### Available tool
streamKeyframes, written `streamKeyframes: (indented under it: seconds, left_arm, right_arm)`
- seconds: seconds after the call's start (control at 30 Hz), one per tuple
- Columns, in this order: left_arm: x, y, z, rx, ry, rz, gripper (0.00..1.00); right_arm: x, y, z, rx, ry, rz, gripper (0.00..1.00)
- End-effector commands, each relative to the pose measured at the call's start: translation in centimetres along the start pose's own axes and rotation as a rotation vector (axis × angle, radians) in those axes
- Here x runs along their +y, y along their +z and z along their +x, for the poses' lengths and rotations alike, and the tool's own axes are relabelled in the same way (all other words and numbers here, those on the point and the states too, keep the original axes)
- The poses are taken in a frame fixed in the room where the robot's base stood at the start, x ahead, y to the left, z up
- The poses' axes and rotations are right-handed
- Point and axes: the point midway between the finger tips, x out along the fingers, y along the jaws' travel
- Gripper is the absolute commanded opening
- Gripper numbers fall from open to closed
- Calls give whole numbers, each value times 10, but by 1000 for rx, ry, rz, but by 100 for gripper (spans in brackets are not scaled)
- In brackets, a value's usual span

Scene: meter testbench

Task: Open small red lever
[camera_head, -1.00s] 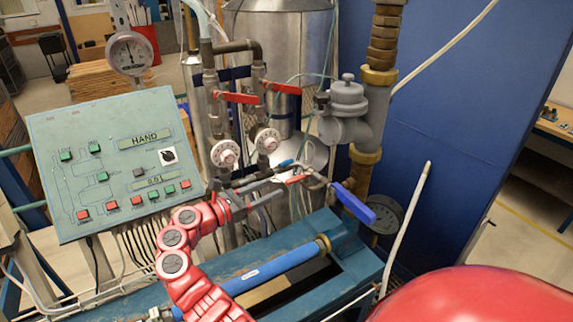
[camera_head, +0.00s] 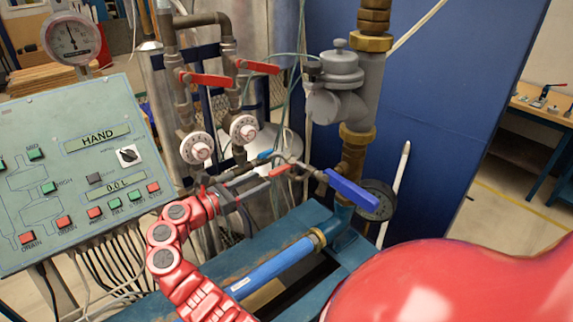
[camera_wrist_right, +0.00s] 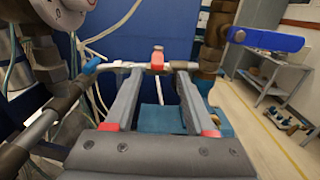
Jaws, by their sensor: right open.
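The small red lever (camera_head: 279,170) sits on a thin horizontal pipe in the middle of the head view. In the right wrist view the small red lever (camera_wrist_right: 157,60) stands on the pipe, just past my fingertips and between their lines. My right gripper (camera_head: 262,180) reaches in from the lower left of the head view, close to the lever. In the wrist view my right gripper (camera_wrist_right: 156,75) is open, with its two grey fingers apart and nothing clearly held. I cannot tell if the fingertips touch the pipe. My left gripper is not in view.
A blue lever (camera_head: 352,189) is right of the small red one. Two larger red levers (camera_head: 205,79) (camera_head: 258,67) are above, over white dials (camera_head: 197,148). A green control panel (camera_head: 75,170) stands left. A blue pipe (camera_head: 272,268) runs below.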

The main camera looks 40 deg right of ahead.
Motion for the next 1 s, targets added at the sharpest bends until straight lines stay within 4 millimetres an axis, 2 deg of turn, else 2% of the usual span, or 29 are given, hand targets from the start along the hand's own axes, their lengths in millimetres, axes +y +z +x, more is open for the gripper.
streamKeyframes:
  seconds: [0.03, 0.2, 0.43, 0.6, 0.9, 1.0]
  left_arm:
    - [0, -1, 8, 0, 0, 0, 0]
    - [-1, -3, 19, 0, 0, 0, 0]
    - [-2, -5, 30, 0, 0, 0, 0]
    - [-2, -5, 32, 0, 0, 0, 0]
    - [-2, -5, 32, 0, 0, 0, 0]
    - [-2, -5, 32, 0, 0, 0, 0]
  right_arm:
    - [-1, 3, 15, 0, -6, -3, 55]
    - [-2, 3, 55, -1, -6, -4, 55]
    - [0, 1, 96, 1, -3, -4, 55]
    - [0, -1, 109, 1, 0, -3, 55]
    - [1, -2, 111, 0, 2, -2, 55]
    - [0, -1, 111, 0, 2, -2, 39]
